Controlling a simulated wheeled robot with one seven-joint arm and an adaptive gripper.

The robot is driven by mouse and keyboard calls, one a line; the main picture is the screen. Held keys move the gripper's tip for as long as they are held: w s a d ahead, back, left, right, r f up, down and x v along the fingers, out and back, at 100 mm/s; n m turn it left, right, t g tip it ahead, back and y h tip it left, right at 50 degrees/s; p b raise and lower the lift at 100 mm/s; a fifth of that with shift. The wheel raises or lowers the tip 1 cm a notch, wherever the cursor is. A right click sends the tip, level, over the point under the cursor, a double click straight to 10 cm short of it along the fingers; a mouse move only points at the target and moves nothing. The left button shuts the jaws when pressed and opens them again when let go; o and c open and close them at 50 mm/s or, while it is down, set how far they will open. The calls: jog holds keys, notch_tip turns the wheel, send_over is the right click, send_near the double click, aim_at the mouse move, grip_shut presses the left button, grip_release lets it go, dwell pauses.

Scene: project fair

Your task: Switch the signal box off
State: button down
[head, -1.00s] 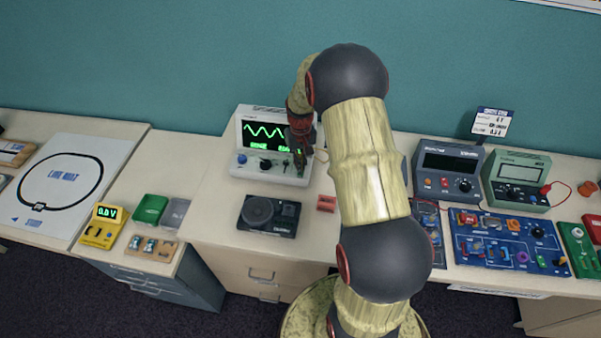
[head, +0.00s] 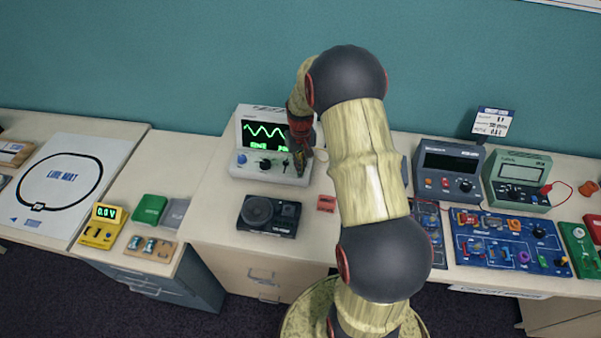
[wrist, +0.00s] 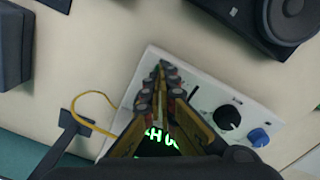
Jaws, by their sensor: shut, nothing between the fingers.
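The signal box is a white case (head: 240,168) with a dark screen showing a lit green wave and green text, and a front panel with a blue knob and a black knob. In the wrist view the white panel (wrist: 204,84) shows the black knob, the blue knob and a dark slot. My gripper (head: 301,172) is shut and empty, in front of the right part of the panel. In the wrist view the fingertips (wrist: 170,78) lie over the panel and hide part of it and of the screen. I cannot tell whether they touch it.
A black speaker unit (head: 268,216) and a small red block (head: 326,203) stand in front of the box. A yellow cable (wrist: 90,98) runs beside the box. Two meters (head: 447,170) and a blue circuit board (head: 512,243) are to the right. Bare table lies left of the box.

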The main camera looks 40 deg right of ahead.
jog(key=shift+f, duration=0.35)
dwell(0.3)
notch_tip(320, 180, up, 10)
jog(key=p, duration=0.5)
jog(key=shift+p, duration=0.35)
dwell(0.4)
dwell(0.4)
jog(key=s+a+r+n+t+b, duration=0.1)
jog(key=s+a+r+t+b, duration=0.1)
jog(key=s+a+r+b, duration=0.4)
jog(key=s+a+r+n+t+b, duration=0.2)
jog(key=s+a+r+b, duration=0.4)
jog(key=s+a, duration=1)
jog(key=shift+s+a+r+n+t, duration=0.35)
jog(key=shift+a+r+t, duration=0.45)
jog(key=shift+a+r, duration=0.8)
